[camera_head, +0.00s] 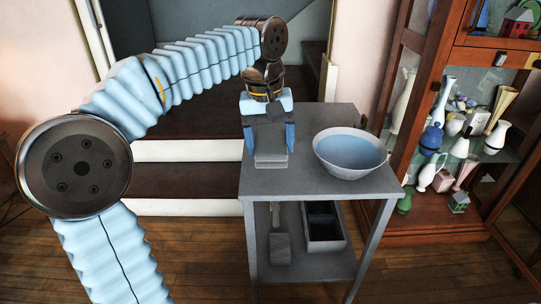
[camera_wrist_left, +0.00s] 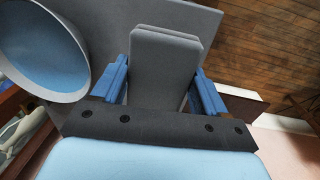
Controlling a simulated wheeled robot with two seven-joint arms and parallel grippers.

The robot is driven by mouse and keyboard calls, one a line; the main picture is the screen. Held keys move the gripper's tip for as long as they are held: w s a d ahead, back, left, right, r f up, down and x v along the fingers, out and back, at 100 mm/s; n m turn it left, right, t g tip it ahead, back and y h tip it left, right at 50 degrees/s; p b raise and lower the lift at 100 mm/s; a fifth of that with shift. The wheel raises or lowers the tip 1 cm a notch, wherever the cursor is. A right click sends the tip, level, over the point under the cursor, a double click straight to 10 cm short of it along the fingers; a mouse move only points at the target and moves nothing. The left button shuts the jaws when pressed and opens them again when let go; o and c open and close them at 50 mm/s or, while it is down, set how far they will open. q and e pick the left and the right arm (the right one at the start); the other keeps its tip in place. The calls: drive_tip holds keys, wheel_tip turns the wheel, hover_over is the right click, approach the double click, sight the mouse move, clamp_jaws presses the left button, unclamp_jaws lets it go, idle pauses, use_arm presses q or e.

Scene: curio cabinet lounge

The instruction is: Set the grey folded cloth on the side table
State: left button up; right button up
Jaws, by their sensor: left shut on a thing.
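My left gripper (camera_head: 270,143) points down over the left part of the grey side table (camera_head: 303,122). Its blue fingers are shut on the grey folded cloth (camera_head: 271,160), which shows between them. The cloth also shows in the left wrist view (camera_wrist_left: 165,62), held between the two fingers (camera_wrist_left: 160,88) with the tabletop (camera_wrist_left: 215,25) behind it. The cloth is at or just above the tabletop; I cannot tell whether it touches. My right gripper is not in view.
A white bowl with a blue inside (camera_head: 350,153) stands on the tabletop just right of the gripper. The lower shelf (camera_head: 305,265) holds a dark open box (camera_head: 323,226) and a grey brush-like thing (camera_head: 279,246). A glass cabinet (camera_head: 440,215) with several ornaments stands at right. Stairs (camera_head: 185,151) rise behind.

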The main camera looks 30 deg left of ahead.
sight(265, 139)
use_arm(q)
drive_tip(key=f, duration=0.1)
drive_tip(key=w+f, duration=0.1)
drive_tip(key=a+f, duration=0.1)
drive_tip(key=f, duration=0.1)
drive_tip(key=shift+w+b, duration=0.2)
drive_tip(key=shift+b, duration=0.15)
drive_tip(key=shift+f, duration=0.5)
drive_tip(key=o, duration=1.5)
drive_tip(key=shift+f, duration=0.15)
drive_tip(key=shift+o, duration=0.2)
drive_tip(key=r+p, duration=0.1)
drive_tip(key=r, duration=0.3)
drive_tip(key=r+p, duration=0.1)
drive_tip(key=r, duration=0.7)
drive_tip(key=shift+s+a+r+p, duration=0.15)
drive_tip(key=shift+s+a+p, duration=0.15)
drive_tip(key=shift+a+p, duration=0.1)
